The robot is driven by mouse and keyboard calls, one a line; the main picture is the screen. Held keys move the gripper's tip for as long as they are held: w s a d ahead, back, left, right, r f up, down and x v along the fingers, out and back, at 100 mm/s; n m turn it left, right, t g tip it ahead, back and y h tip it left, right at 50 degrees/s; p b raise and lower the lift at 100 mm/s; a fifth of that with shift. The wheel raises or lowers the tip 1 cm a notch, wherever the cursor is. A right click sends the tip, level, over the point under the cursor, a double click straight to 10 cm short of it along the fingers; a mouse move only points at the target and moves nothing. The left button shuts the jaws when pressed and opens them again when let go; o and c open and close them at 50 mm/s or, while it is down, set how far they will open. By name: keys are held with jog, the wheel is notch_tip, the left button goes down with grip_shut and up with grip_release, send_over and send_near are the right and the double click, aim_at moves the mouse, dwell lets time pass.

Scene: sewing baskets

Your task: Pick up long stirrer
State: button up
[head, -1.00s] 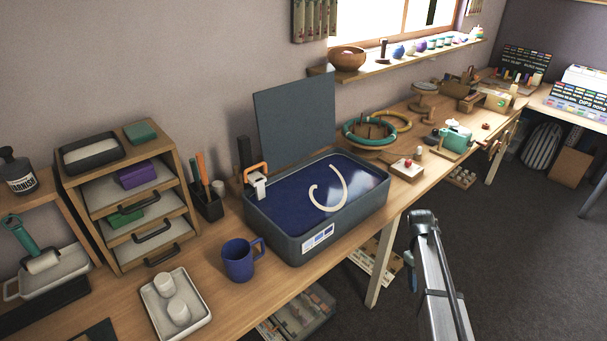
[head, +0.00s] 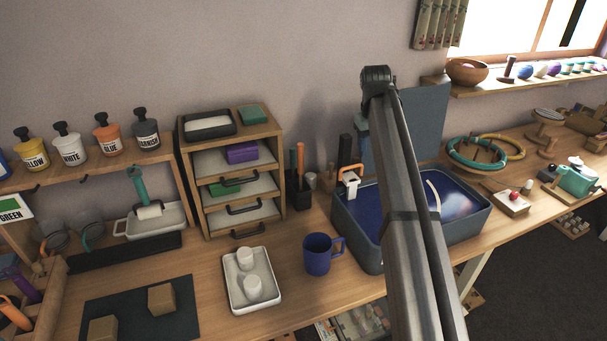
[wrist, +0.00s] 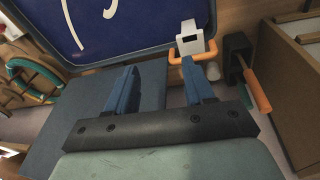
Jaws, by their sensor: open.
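A black holder (head: 299,192) stands on the bench between the drawer unit and the blue basin. A long orange stick (head: 300,158), which fits the stirrer, stands upright in it beside a green-tipped one. In the wrist view the holder (wrist: 238,58) and orange stick (wrist: 257,92) lie right of my fingers, apart from them. In the head view my gripper (head: 363,138) is right of the holder, partly hidden by my arm.
The basin (head: 372,255) holds blue liquid with a white curved mark. An orange-and-white clip device (head: 349,182) sits at its rim. The raised lid (head: 425,120) stands behind. A drawer unit (head: 232,222), a blue mug (head: 318,255) and a white tray (head: 272,300) are nearby.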

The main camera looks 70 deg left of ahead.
jog(key=s+a+r+y, duration=0.2)
jog(key=s+a+r, duration=0.2)
jog(key=s+a, duration=0.4)
jog(key=g+y, duration=0.1)
send_near(300, 154)
jog(key=shift+m, duration=0.3)
jog(key=x, duration=0.7)
jog(key=a+x, duration=0.1)
jog(key=x, duration=0.3)
jog(key=shift+w+a+f, duration=0.1)
jog(key=shift+w+f, duration=0.05)
jog(key=shift+w, duration=0.15)
jog(key=shift+c, duration=0.2)
grip_shut()
